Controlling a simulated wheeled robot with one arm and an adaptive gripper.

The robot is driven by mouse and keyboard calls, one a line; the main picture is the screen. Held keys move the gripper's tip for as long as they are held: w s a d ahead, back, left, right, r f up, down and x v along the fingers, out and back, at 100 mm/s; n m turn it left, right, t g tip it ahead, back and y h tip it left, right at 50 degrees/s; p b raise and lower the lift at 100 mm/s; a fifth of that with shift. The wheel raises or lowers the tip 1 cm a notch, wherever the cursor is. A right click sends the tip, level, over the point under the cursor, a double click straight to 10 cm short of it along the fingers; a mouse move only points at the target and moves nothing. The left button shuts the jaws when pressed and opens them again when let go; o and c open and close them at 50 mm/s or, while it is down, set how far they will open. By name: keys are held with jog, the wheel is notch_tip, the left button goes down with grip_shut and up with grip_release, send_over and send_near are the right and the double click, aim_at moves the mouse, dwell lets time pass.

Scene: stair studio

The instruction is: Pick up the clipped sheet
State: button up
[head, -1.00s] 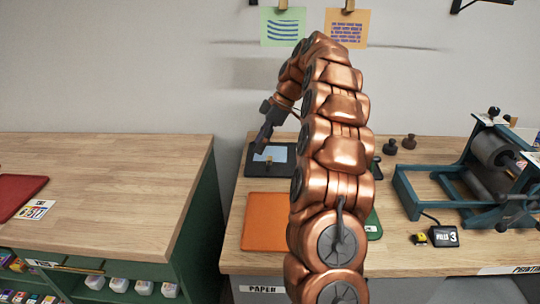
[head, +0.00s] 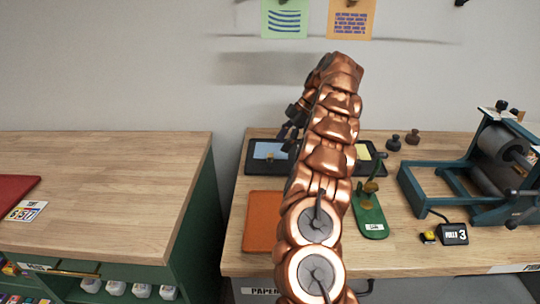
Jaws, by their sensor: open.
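A light blue sheet (head: 264,149) lies in a black tray (head: 251,165) near the back of the right table. A small brass-coloured piece, perhaps its clip, shows at the sheet's front edge. My gripper (head: 288,130) is dark and partly hidden by my copper arm. A green sheet (head: 284,19) and an orange sheet (head: 347,20) hang on the wall above.
An orange mat (head: 262,222) lies in front of the tray. A green board (head: 372,218) with a brass piece and a yellow pad (head: 363,152) are right of my arm. A teal roller press (head: 455,188) stands farther right. The left table (head: 110,190) is mostly clear.

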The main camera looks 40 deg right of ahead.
aim_at(275, 160)
jog(key=shift+w+a+f, duration=0.1)
jog(key=shift+a+f, duration=0.1)
jog(key=shift+f, duration=0.1)
jog(key=shift+w+a+f, duration=0.2)
jog(key=shift+a+f, duration=0.1)
jog(key=shift+f, duration=0.15)
jog(key=shift+p+x, duration=0.55)
jog(key=shift+x, duration=1.4)
jog(key=shift+w+d, duration=0.2)
jog(key=shift+f, duration=0.1)
jog(key=c, duration=0.9)
jog(key=shift+o, duration=0.2)
